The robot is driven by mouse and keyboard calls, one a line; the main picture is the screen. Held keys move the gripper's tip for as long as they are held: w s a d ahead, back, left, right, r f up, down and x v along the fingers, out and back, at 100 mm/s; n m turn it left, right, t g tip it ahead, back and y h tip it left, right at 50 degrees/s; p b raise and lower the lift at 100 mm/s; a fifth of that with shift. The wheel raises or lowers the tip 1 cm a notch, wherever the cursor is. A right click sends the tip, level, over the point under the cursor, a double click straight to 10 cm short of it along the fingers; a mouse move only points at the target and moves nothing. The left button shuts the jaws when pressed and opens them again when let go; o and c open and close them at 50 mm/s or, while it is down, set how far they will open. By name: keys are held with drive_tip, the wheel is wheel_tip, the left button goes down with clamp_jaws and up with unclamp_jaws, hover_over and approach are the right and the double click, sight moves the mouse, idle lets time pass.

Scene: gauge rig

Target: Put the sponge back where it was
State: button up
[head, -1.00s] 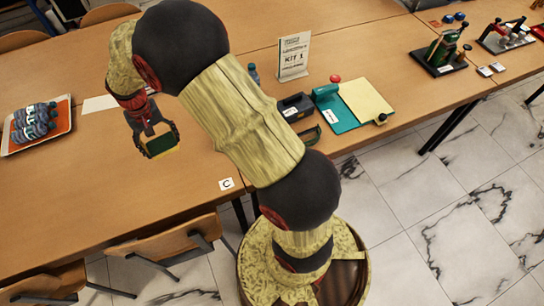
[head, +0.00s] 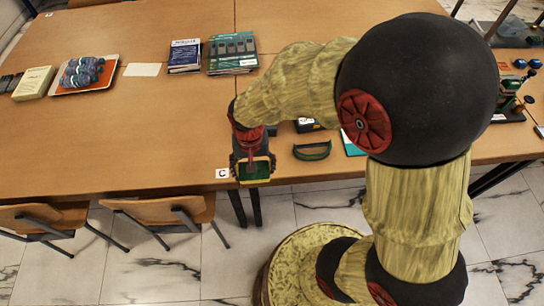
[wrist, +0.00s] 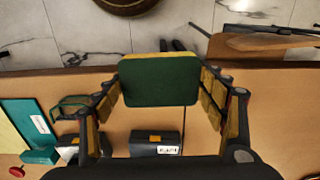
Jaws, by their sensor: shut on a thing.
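The sponge (head: 257,174), dark green with a yellow side, is held in my gripper (head: 252,168) near the front edge of the table, just right of the white card marked C (head: 222,173). In the wrist view the sponge (wrist: 160,92) fills the middle between the fingers, green face toward the camera. My gripper (wrist: 165,95) is shut on it. The sponge looks raised above the table edge, with floor behind it in the wrist view; its exact height is unclear.
A green-handled frame (head: 312,151) lies right of my gripper. A black box (wrist: 155,143) and a teal board (wrist: 28,128) show in the wrist view. Chairs (head: 165,212) stand in front.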

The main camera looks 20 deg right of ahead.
drive_tip(key=w+d+f+b, duration=0.1)
drive_tip(key=w+d+f, duration=0.1)
drive_tip(key=w+f, duration=0.1)
drive_tip(key=w+d+f+b, duration=0.2)
drive_tip(key=w+f, duration=0.1)
drive_tip(key=w, duration=0.1)
drive_tip(key=w+d+f+b, duration=0.1)
drive_tip(key=w+d+f, duration=0.1)
drive_tip(key=w+f, duration=0.1)
drive_tip(key=shift+w+b, duration=0.35)
drive_tip(key=shift+w, duration=0.45)
drive_tip(key=shift+w+d+f+b, duration=0.1)
drive_tip(key=shift+w+f+b, duration=0.1)
drive_tip(key=shift+f+b, duration=0.6)
drive_tip(key=shift+w+d+f+b, duration=0.1)
drive_tip(key=shift+w+f+b, duration=0.15)
drive_tip(key=shift+f, duration=0.9)
drive_tip(key=shift+f, duration=0.15)
drive_tip(key=o, duration=1.1)
drive_tip(key=shift+c, duration=0.2)
drive_tip(key=shift+o, duration=0.2)
